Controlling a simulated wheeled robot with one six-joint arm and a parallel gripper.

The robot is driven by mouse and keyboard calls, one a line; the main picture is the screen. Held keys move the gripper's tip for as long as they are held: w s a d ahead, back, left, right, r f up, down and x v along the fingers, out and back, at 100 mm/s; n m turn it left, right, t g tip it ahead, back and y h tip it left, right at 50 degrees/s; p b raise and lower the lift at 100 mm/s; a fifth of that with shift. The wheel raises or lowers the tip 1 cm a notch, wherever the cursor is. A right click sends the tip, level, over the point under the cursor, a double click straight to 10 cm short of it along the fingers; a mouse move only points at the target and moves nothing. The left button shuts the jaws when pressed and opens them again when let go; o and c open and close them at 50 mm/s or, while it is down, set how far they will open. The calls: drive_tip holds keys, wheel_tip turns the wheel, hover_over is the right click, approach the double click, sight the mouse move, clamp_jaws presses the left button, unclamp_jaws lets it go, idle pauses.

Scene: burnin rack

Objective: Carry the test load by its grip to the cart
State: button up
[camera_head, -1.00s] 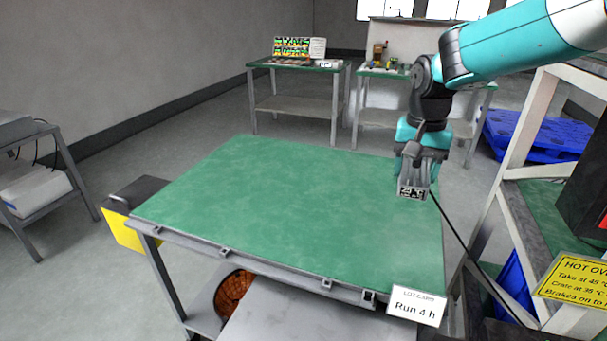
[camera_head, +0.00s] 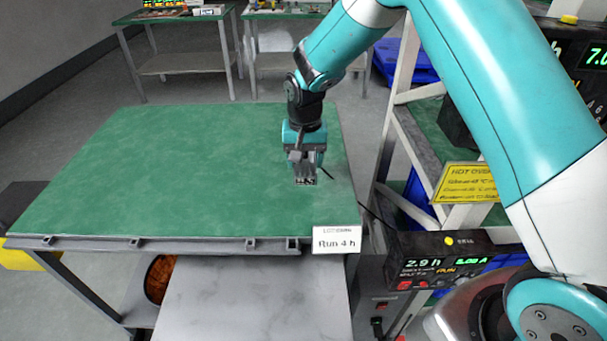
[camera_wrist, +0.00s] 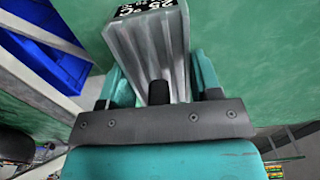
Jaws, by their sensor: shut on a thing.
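The test load is a grey ribbed metal block with a black label, seen small below my gripper (camera_head: 304,165) in the head view. In the wrist view the load (camera_wrist: 148,50) sits between the teal fingers, and my gripper (camera_wrist: 158,92) is shut on it. Its label reads about 25 °C, partly cut off at the top edge. The load is over the right part of a green-topped table (camera_head: 180,170), which may be the cart. Whether it touches the green top cannot be told. The part gripped is mostly hidden by the jaws.
A lot card (camera_head: 337,240) reading "Run 4 h" hangs at the table's front right corner. A thin black cable runs from near the load toward a box with green digits (camera_head: 440,265). A rack with a yellow sign (camera_head: 466,182) stands right. Most of the green top is clear.

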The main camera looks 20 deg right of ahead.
sight(305, 188)
drive_tip(key=shift+f, duration=2.8)
drive_tip(key=shift+f, duration=0.15)
drive_tip(key=o, duration=1.1)
drive_tip(key=shift+c, duration=0.2)
wheel_tip(305, 188, up, 12)
drive_tip(key=shift+b, duration=0.45)
drive_tip(key=s+a+r+n+y, duration=0.2)
drive_tip(key=s+a+r+n, duration=0.15)
drive_tip(key=s+r, duration=0.65)
drive_tip(key=s+a+r+n+y, duration=0.1)
drive_tip(key=s+n, duration=0.6)
drive_tip(key=s, duration=1.4)
drive_tip(key=shift+r+y, duration=0.6)
drive_tip(key=shift+r, duration=0.2)
